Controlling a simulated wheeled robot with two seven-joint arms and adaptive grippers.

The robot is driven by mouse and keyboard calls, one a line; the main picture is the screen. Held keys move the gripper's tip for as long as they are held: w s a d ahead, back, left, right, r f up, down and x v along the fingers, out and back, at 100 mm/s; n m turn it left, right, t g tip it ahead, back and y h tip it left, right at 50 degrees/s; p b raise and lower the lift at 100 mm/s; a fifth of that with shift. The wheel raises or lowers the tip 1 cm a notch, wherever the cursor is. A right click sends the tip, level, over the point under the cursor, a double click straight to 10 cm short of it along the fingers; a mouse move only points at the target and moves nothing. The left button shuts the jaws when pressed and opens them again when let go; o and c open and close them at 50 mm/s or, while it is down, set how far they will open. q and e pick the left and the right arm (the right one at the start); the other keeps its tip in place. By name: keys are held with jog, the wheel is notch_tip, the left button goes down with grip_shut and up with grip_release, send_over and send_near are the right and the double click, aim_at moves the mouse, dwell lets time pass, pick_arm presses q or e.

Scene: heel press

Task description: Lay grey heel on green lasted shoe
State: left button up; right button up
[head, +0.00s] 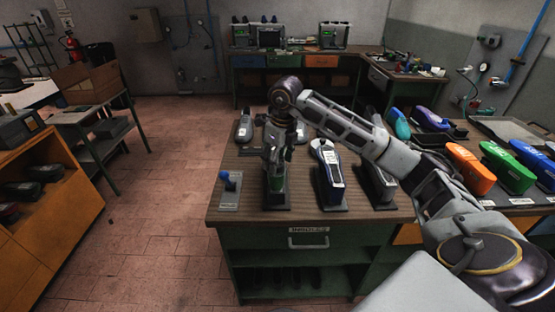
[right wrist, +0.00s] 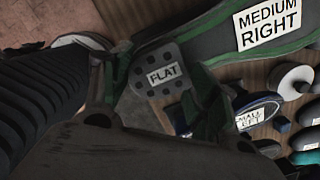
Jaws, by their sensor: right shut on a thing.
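The green lasted shoe (head: 277,188) stands on a dark stand at the left part of the workbench, below my right gripper (head: 274,150). In the right wrist view the shoe (right wrist: 215,45) is dark with green edging and a "MEDIUM RIGHT" label. The grey heel (right wrist: 145,100) shows there with a "FLAT" label and dark dots, at the shoe's end. My right gripper is shut on the heel. I cannot tell whether the heel touches the shoe. In the head view the heel is hidden by the gripper. My left gripper is not in view.
A blue-knobbed lever (head: 230,180) stands left of the shoe. A grey-blue shoe (head: 328,165) stands on its right, with more shoes behind and beyond. The floor at left is free.

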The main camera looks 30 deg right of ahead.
jog(key=shift+f, duration=0.2)
jog(key=o, duration=1.1)
jog(key=shift+r, duration=0.2)
jog(key=shift+s+d+r, duration=0.1)
jog(key=shift+s+r, duration=0.15)
jog(key=shift+r, duration=1.65)
jog(key=shift+s+d+r, duration=0.1)
jog(key=shift+s+r, duration=0.1)
jog(key=shift+r, duration=1.75)
jog(key=shift+s+r, duration=0.25)
jog(key=shift+r, duration=1.65)
